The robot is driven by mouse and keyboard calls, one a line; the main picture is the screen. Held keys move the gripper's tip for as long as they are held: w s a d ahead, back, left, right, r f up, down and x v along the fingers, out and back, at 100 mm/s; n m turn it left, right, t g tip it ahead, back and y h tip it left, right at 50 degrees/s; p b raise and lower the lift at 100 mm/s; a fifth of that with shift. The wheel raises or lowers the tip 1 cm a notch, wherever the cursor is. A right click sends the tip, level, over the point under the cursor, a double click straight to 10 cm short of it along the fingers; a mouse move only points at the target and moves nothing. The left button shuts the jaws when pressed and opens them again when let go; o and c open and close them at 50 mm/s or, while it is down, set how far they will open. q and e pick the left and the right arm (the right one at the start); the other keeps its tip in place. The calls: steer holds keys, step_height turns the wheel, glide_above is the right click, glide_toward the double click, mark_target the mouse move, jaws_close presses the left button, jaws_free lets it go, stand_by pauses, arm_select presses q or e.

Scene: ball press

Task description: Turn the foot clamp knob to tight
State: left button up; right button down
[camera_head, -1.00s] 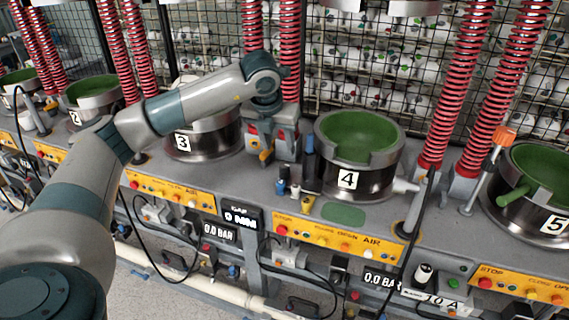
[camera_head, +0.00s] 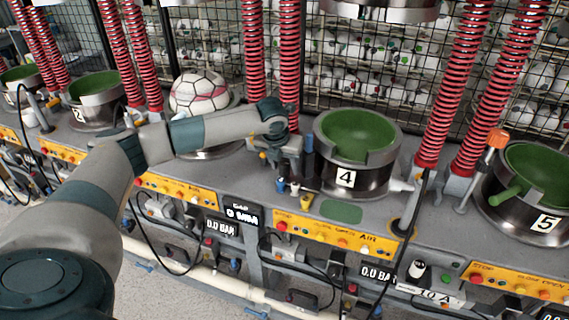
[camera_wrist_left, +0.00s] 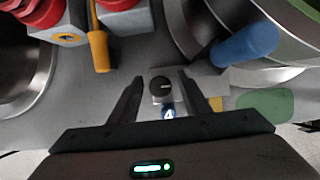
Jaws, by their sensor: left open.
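A small round black knob (camera_wrist_left: 160,84) sits on a pale block with a blue label marked 4, in the left wrist view. I take it for the foot clamp knob; I cannot pick it out surely in the head view. My left gripper (camera_wrist_left: 160,79) is open, with one dark finger on each side of the knob in the picture. I see no contact, and cannot tell how far above the knob the fingers are. In the head view the left gripper (camera_head: 280,158) is pointed down left of press 4 (camera_head: 362,180), its fingertips unclear. My right gripper is not in view.
A blue upright handle (camera_wrist_left: 247,45) stands right of the gripper, and a yellow-orange lever (camera_wrist_left: 98,48) stands left. Red springs (camera_head: 288,65) rise behind. A green pad (camera_head: 341,212) lies flat before press 4. A panelled ball (camera_head: 199,93) rests at press 3.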

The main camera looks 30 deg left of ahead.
arm_select(q)
steer(key=c, duration=1)
steer(key=shift+c, duration=0.2)
